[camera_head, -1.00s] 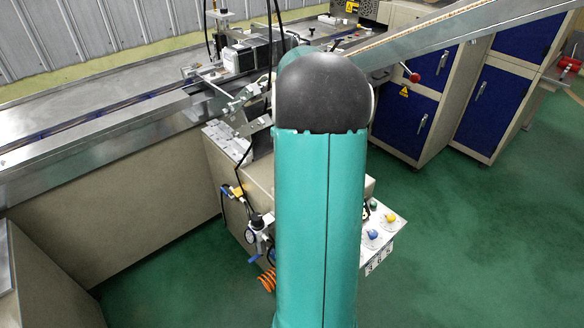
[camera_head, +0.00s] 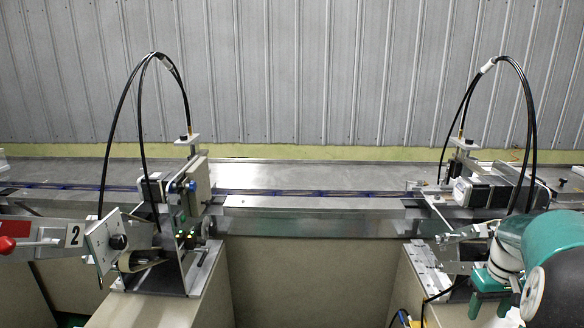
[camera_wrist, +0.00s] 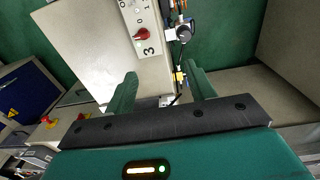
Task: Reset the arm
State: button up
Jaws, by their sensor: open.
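My gripper (camera_wrist: 162,76) shows in the wrist view with its two teal fingers apart and nothing between them. Beyond the fingers is a beige machine cabinet with a panel marked 3 (camera_wrist: 146,38) carrying a red knob. I cannot tell how far the fingers are from it. In the head view, part of my teal arm is at the lower right, in front of the right-hand machine unit (camera_head: 487,190).
A long metal conveyor (camera_head: 310,210) runs across the head view before a grey corrugated wall (camera_head: 300,70). A blue cabinet door (camera_wrist: 25,98) shows in the wrist view.

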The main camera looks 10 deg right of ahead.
jog(key=a+r+n+t+h, duration=0.1)
jog(key=a+r, duration=0.3)
jog(key=a, duration=0.7)
jog(key=a+r+t, duration=0.1)
jog(key=a+r, duration=0.4)
jog(key=a, duration=0.5)
jog(key=s+a+t, duration=0.1)
jog(key=s+a, duration=0.3)
jog(key=a, duration=0.4)
jog(key=s+a+n+t+y, duration=0.1)
jog(key=s+a+t, duration=0.1)
jog(key=s+a, duration=0.3)
jog(key=a, duration=0.3)
jog(key=shift+s+a+f+n, duration=0.15)
jog(key=shift+s+a+n, duration=0.1)
jog(key=shift+a+n, duration=0.1)
jog(key=c, duration=0.4)
jog(key=shift+s, duration=0.1)
